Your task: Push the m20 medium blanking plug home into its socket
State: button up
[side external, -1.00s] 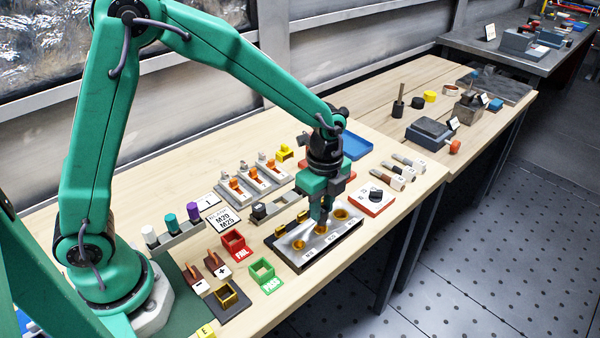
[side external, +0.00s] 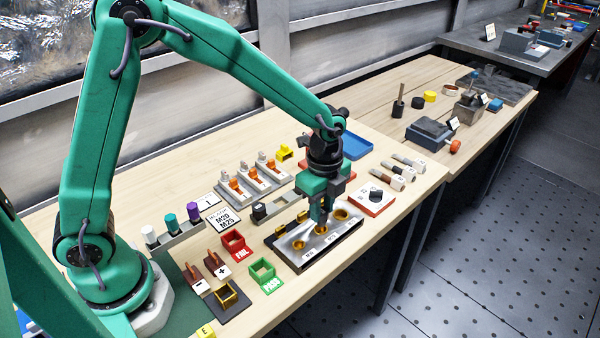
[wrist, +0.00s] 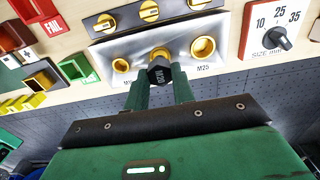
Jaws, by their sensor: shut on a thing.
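The dark M20 blanking plug (wrist: 159,73) is in my gripper, its lettered head facing the wrist camera. My gripper (wrist: 160,88) is shut on it, a green finger on each side. In the side view my gripper (side external: 319,222) points down at the middle of the silver socket plate (side external: 296,256). The middle brass socket (wrist: 159,51) shows only as a rim behind the plug head. The plug is over this socket; how deep it sits is hidden. The left socket (wrist: 121,65) and right socket (wrist: 203,47) are open on either side.
A size dial (side external: 373,199) stands to the right. The red FAIL bin (side external: 235,243) and green PASS bin (side external: 264,271) stand to the left. Bare bench lies in front of the plate.

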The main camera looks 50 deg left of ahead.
aim_at(322, 211)
jog(key=shift+f, duration=1.5)
dwell(0.9)
jog(key=o, duration=1)
jog(key=shift+r, duration=3.85)
